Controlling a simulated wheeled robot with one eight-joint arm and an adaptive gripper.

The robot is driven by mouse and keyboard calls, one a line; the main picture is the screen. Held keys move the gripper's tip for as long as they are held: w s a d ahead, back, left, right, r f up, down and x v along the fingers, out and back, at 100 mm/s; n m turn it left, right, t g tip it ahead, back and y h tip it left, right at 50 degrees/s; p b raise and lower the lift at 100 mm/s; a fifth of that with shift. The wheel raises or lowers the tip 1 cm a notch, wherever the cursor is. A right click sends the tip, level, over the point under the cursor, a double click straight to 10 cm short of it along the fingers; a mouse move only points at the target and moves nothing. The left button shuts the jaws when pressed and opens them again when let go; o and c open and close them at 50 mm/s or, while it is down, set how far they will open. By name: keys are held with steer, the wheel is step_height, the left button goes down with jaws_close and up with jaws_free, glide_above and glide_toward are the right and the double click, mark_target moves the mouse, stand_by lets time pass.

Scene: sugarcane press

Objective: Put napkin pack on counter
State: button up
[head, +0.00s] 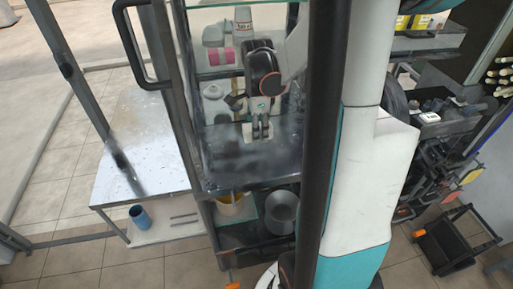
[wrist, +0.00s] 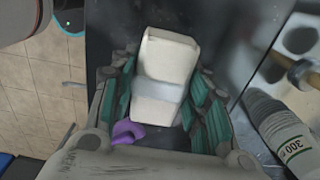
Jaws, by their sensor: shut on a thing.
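The napkin pack (wrist: 165,58) is a cream-white block with a pale grey band around its middle. In the wrist view it sits between the green-lined fingers of my gripper (wrist: 163,100), which is shut on it. In the head view my gripper (head: 260,128) points down over the dark counter surface (head: 222,172) of the glass-shelved stand. The pack (head: 249,136) shows there as a pale patch behind the fingertips. I cannot tell whether the pack touches the surface below it.
A purple object (wrist: 127,132) shows by the left finger. Shelves with jars and a pink item (head: 222,56) stand behind. A pale metal table (head: 140,150) is mostly clear.

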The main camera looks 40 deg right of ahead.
mark_target(257, 152)
steer(key=shift+f+b, duration=0.9)
steer(key=shift+f, duration=2.6)
steer(key=shift+f, duration=0.2)
steer(key=o, duration=1.2)
step_height(257, 152, up, 12)
steer(key=p, duration=0.3)
steer(key=shift+r, duration=0.2)
